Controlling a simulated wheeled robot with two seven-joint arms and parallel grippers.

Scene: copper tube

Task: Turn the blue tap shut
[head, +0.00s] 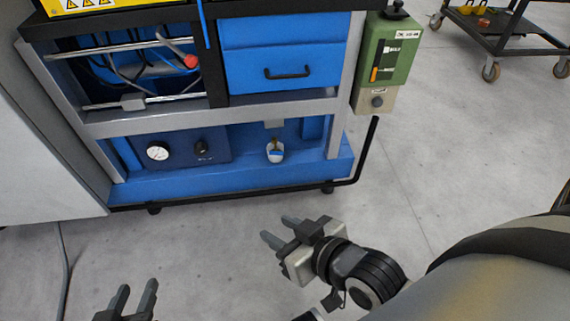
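A small white and blue fitting with a brass-coloured top (275,152) sits in the blue lower bay of the machine. It may be the blue tap; it is too small to be sure, and I cannot tell how far it is turned. My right gripper (279,229) is open and empty, in front of the machine and below the fitting in the picture, clear of it. My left gripper (138,286) is at the bottom left edge, only its fingers showing. It is open and empty, well away from the fitting.
A gauge (158,152) and a black knob (202,147) sit left of the fitting. Above are a blue drawer (280,72) and a red-tipped lever (190,62). A green control box (388,52) hangs at the right. Open grey floor (440,150) lies in front and right.

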